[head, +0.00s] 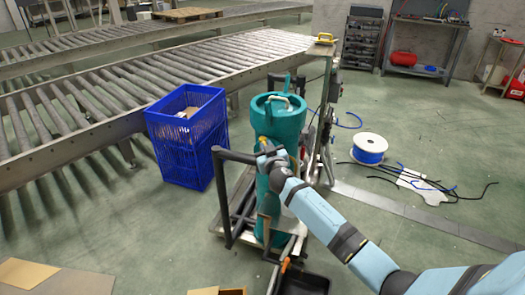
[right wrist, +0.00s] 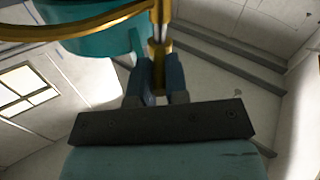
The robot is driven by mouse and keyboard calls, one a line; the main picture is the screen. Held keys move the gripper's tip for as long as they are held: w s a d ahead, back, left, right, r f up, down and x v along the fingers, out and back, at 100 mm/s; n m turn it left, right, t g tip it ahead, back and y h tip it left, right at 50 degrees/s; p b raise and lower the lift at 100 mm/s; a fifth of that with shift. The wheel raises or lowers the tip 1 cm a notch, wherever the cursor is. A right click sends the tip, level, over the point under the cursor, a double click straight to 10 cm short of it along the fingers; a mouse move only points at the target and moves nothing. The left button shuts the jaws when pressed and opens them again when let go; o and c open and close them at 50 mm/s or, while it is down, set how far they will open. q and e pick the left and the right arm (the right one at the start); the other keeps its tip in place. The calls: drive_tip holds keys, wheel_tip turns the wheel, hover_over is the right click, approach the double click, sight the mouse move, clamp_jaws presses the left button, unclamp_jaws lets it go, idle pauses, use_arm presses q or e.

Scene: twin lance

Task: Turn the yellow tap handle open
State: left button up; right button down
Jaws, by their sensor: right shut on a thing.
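A teal cylinder (head: 284,120) stands upright on a cart in the middle of the head view. The yellow tap handle (head: 263,141) shows only as a small patch on its near left side, mostly hidden by my gripper. My right gripper (head: 266,154) reaches it from the lower right. In the right wrist view my two dark fingers (right wrist: 157,68) are shut on a yellow upright piece (right wrist: 158,42), which looks like part of the handle. A curved yellow bar joins it from the left, in front of the teal body (right wrist: 105,42). My left gripper is not in view.
A blue crate (head: 186,140) stands left of the cart, beside the roller conveyor (head: 130,90). Dark cart rails (head: 234,157) stand close to my gripper. A spool of blue cable (head: 369,148) and loose cables lie on the floor to the right.

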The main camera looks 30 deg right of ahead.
use_arm(q)
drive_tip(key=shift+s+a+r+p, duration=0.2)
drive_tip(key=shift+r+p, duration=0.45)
drive_tip(key=shift+p, duration=0.6)
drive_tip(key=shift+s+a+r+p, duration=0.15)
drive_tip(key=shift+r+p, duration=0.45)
drive_tip(key=shift+p, duration=0.6)
use_arm(e)
drive_tip(key=shift+w+d+n+g+y, duration=0.15)
drive_tip(key=shift+d+n+y, duration=0.45)
drive_tip(key=shift+n+y, duration=1.1)
drive_tip(key=shift+d+n+g+y, duration=0.25)
drive_tip(key=shift+d+n+y, duration=0.55)
drive_tip(key=shift+y, duration=1.55)
drive_tip(key=shift+w+d+n+g+y, duration=0.15)
drive_tip(key=shift+d+n+y, duration=0.25)
drive_tip(key=shift+n+y, duration=1.4)
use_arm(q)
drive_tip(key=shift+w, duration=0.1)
use_arm(e)
drive_tip(key=shift+s+y, duration=0.1)
drive_tip(key=shift+y, duration=0.35)
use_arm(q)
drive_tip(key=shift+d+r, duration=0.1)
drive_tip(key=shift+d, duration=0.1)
use_arm(e)
drive_tip(key=c, duration=1.1)
unclamp_jaws()
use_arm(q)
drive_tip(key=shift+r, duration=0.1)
